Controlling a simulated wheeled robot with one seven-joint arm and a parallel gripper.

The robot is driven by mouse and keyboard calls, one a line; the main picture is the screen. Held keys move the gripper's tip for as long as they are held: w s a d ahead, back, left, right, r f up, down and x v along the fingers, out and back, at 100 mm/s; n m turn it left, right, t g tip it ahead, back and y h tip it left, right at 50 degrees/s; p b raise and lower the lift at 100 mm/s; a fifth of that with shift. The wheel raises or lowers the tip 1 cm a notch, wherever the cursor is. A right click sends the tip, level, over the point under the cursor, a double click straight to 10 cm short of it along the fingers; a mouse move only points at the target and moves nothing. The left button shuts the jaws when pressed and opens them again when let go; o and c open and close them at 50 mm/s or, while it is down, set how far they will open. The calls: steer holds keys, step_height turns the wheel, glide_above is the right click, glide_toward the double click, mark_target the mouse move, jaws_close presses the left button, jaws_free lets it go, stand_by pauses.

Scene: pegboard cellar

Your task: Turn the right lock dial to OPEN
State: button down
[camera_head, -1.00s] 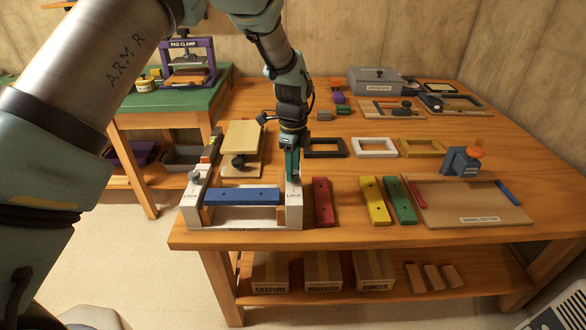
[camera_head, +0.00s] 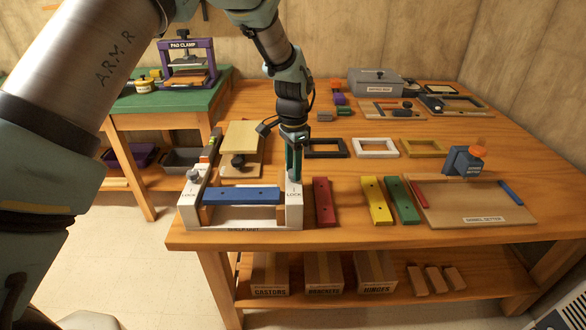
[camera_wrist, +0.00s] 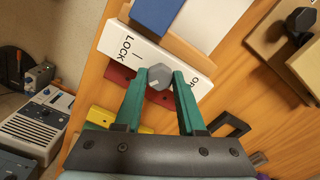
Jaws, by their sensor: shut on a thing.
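The right lock dial (camera_wrist: 160,77) is a small grey faceted knob on the white right end block (camera_wrist: 133,47) of the clamping fixture. The block reads LOCK on one side of the dial, and partly hidden letters starting with O show on the other. My gripper (camera_wrist: 161,80) points down over the block, its green fingers shut on the dial from both sides. The dial's exact pointing direction is hard to tell. The left lock dial (camera_head: 193,177) stands on the opposite end block, and a blue bar (camera_head: 242,195) spans between.
A red bar (camera_head: 324,202) lies just right of the fixture, with yellow (camera_head: 377,201) and green (camera_head: 402,200) bars beyond. A board with a dark knob (camera_head: 238,160) lies behind the fixture. The wooden bench's front edge is close in front.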

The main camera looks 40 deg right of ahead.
steer(key=n, duration=0.6)
steer(key=shift+d, duration=0.1)
steer(key=n, duration=0.6)
steer(key=shift+s+n, duration=0.1)
steer(key=shift+n, duration=0.3)
steer(key=n, duration=0.6)
steer(key=shift+r+p, duration=0.1)
steer(key=shift+p, duration=0.3)
steer(key=n+p, duration=0.1)
steer(key=n, duration=0.4)
steer(key=shift+d+n, duration=0.1)
steer(key=shift+n, duration=0.2)
steer(key=c, duration=0.5)
jaws_free()
step_height(320, 180, up, 11)
steer(key=b, duration=0.2)
steer(key=shift+f, duration=0.2)
